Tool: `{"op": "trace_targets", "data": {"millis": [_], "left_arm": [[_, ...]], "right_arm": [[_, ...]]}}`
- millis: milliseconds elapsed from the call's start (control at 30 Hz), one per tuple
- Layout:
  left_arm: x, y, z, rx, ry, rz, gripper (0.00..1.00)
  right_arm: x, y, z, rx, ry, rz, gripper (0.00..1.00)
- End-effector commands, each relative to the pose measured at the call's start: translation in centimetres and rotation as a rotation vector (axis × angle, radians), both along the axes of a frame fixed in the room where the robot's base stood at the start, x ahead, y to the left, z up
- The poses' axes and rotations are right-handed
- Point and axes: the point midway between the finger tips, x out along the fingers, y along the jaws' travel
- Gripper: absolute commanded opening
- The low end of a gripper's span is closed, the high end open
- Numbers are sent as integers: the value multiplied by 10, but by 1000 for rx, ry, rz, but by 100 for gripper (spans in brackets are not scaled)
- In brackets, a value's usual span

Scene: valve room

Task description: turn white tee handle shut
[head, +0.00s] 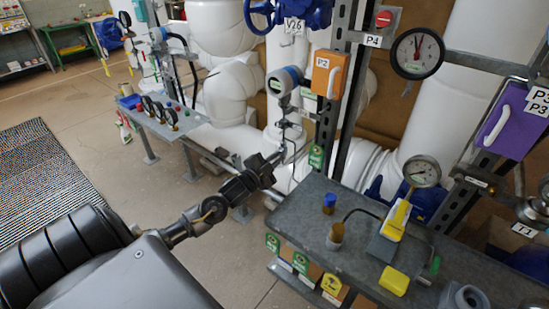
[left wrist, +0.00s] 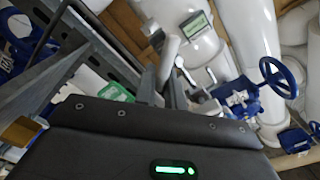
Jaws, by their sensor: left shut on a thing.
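My left gripper (head: 282,155) reaches in from the left in the head view, its fingertips at the pipework behind the grey bench. In the left wrist view its two fingers (left wrist: 164,88) point up and close on a pale bar (left wrist: 168,54), which looks like the white tee handle. The rest of the handle is hidden by the fingers. In the head view the handle is too small and covered to make out. My right gripper is in neither view.
An orange box (head: 327,75) and a steel post stand close by my left gripper. A blue handwheel (left wrist: 279,77) shows right in the wrist view.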

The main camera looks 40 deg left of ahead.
Motion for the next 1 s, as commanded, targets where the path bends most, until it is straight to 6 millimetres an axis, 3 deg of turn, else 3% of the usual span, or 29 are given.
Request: {"op": "trace_targets", "data": {"millis": [500, 1000], "left_arm": [[0, -5, -10, 462, 9, -1, 0], [0, -5, -14, 684, 14, -1, 0]], "right_arm": [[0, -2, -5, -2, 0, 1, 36], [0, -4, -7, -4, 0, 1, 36]]}}
